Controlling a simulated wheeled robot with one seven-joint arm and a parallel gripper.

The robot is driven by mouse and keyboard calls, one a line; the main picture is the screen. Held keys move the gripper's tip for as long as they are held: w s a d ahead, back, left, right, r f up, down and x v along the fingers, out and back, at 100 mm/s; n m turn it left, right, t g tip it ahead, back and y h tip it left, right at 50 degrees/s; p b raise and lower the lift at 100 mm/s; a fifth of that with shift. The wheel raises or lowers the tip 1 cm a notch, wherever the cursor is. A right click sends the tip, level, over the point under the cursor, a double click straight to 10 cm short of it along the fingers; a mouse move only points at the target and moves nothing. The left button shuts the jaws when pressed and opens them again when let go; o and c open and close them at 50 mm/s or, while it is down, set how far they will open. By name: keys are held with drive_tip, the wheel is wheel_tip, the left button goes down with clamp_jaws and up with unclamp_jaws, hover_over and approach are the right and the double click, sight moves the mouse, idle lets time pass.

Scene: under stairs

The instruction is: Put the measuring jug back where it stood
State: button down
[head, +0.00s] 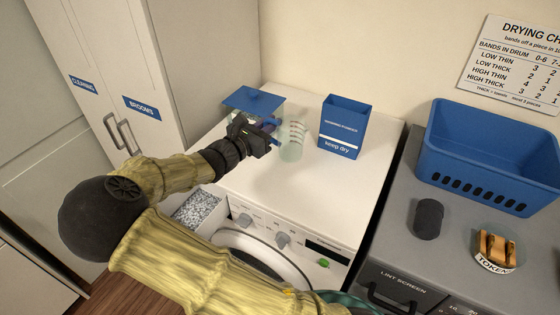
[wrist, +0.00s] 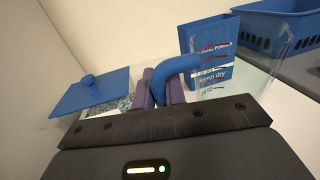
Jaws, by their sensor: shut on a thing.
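The measuring jug (head: 291,143) is clear with red marks and a blue handle, and it is upright over the white washer top. I cannot tell whether its base touches the top. It also shows in the wrist view (wrist: 232,88), with its handle running between my gripper's purple fingers. My gripper (head: 270,126) is shut on the jug's handle, left of the jug body. The fingers also show in the wrist view (wrist: 161,90); they hide part of the handle.
A clear container with a blue lid (head: 252,99) stands left of the jug, close behind my gripper. A blue powder box (head: 344,128) stands to the right. The washer top (head: 330,190) is clear in front. A blue basket (head: 480,165) sits on the grey machine.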

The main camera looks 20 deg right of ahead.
drive_tip(key=shift+f+p, duration=0.5)
drive_tip(key=shift+f, duration=1.75)
drive_tip(key=shift+f, duration=0.1)
drive_tip(key=shift+f+p, duration=0.65)
drive_tip(key=shift+f, duration=1.3)
drive_tip(key=shift+f, duration=0.2)
drive_tip(key=c, duration=1.5)
unclamp_jaws()
drive_tip(key=shift+o, duration=0.2)
drive_tip(key=shift+r, duration=0.15)
drive_tip(key=b+v, duration=0.4)
drive_tip(key=v, duration=0.8)
drive_tip(key=shift+b, duration=0.35)
